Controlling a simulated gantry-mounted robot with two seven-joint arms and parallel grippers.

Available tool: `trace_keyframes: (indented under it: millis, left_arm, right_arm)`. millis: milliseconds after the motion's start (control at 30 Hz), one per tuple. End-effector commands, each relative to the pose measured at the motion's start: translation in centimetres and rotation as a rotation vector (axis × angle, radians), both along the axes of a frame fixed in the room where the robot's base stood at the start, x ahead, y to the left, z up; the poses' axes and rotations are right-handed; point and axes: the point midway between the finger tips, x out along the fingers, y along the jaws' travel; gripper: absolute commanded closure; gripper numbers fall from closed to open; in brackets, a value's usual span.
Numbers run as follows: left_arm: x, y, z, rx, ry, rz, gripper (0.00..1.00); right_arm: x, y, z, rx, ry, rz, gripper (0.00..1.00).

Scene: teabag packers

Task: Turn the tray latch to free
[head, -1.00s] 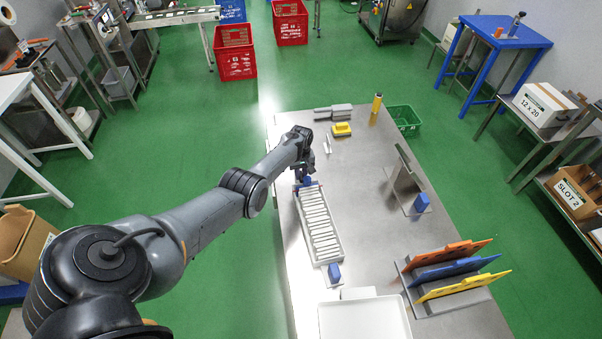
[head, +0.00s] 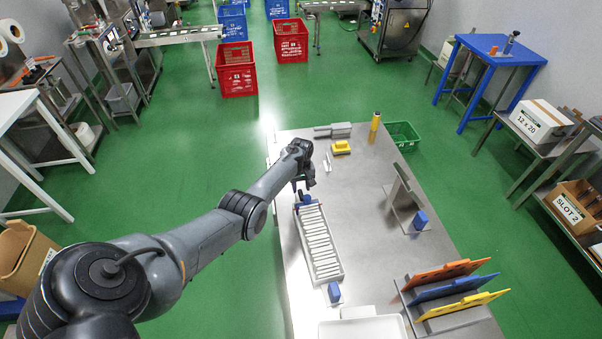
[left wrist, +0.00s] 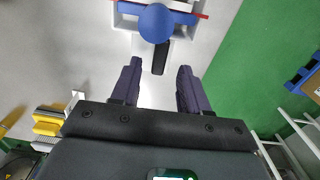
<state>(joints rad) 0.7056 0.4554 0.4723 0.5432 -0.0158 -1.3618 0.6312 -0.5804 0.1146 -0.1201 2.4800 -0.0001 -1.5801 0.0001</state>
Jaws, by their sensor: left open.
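The white slotted tray (head: 321,246) lies lengthwise on the steel table, with a blue part at each end. At its far end, the left wrist view shows a round blue knob (left wrist: 156,22) with a dark lever (left wrist: 161,58) pointing toward my gripper, and a thin red strip (left wrist: 201,15) beside it. My left gripper (head: 304,190) is over this far end. In the left wrist view my left gripper (left wrist: 159,66) is open, with the lever's end appearing between its fingertips; I cannot tell whether they touch. My right gripper is out of view.
A yellow block (head: 341,148) and a yellow cylinder (head: 375,121) stand at the table's back. An upright metal plate (head: 397,192) and a rack with orange, blue and yellow boards (head: 455,285) are to the right. A white tray (head: 362,329) is in front.

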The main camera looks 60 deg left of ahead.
Motion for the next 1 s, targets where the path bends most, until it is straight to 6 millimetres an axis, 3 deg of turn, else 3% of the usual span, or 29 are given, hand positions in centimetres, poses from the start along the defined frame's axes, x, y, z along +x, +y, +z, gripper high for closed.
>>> trace_keyframes:
  millis: [100, 400, 1000]
  left_arm:
    - [0.0, 0.0, 2.6, 0.003, -0.002, -0.001, 0.55]
    - [0.0, 0.0, 6.3, 0.001, -0.001, 0.0, 0.55]
    - [0.0, 0.0, 7.2, 0.001, 0.0, -0.001, 0.55]
  right_arm:
    - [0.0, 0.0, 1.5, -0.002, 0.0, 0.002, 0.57]
    - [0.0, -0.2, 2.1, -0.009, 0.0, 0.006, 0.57]
    - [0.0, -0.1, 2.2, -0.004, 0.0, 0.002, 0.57]
